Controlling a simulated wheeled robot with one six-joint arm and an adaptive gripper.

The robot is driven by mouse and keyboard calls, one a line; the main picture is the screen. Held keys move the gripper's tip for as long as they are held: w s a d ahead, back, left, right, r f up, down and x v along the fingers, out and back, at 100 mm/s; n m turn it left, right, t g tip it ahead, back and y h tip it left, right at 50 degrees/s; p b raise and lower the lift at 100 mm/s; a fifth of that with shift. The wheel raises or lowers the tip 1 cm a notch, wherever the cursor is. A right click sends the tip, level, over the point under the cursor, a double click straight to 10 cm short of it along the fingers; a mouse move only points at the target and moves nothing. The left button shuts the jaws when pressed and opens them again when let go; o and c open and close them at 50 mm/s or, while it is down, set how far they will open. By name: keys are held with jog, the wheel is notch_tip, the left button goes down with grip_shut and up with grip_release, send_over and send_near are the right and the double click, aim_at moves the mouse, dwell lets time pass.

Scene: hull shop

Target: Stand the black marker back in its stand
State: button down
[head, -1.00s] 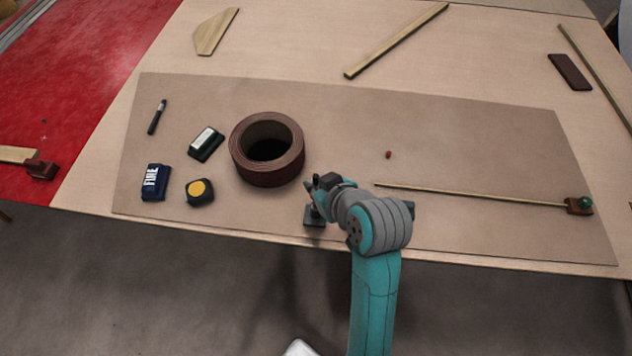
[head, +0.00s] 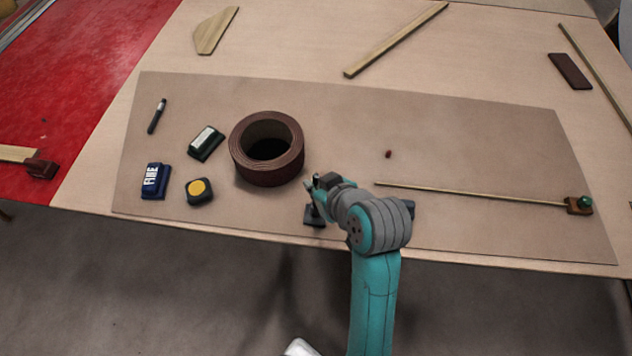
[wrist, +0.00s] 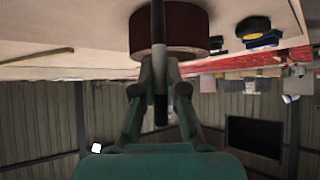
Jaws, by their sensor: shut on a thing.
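My gripper (head: 314,188) is low over the front edge of the brown mat, right of the brown roll. In the wrist view, which looks upside down, my gripper (wrist: 160,78) is shut on a black marker (wrist: 159,110) with a grey middle part. The marker stands roughly upright between the fingers, and its table-side end runs out of the frame.
A brown roll (head: 240,160) stands close to the left of my gripper. Farther left lie another dark pen (head: 157,116), an eraser-like block (head: 206,143), a blue FIRE box (head: 155,181) and a tape measure (head: 200,192). A thin rod (head: 470,194) lies right.

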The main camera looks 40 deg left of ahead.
jog(key=shift+f, duration=1.55)
dwell(3.0)
jog(key=c, duration=1.2)
grip_release()
jog(key=shift+o, duration=0.2)
jog(key=v, duration=1.2)
jog(key=shift+d+f, duration=0.1)
jog(key=shift+f, duration=0.05)
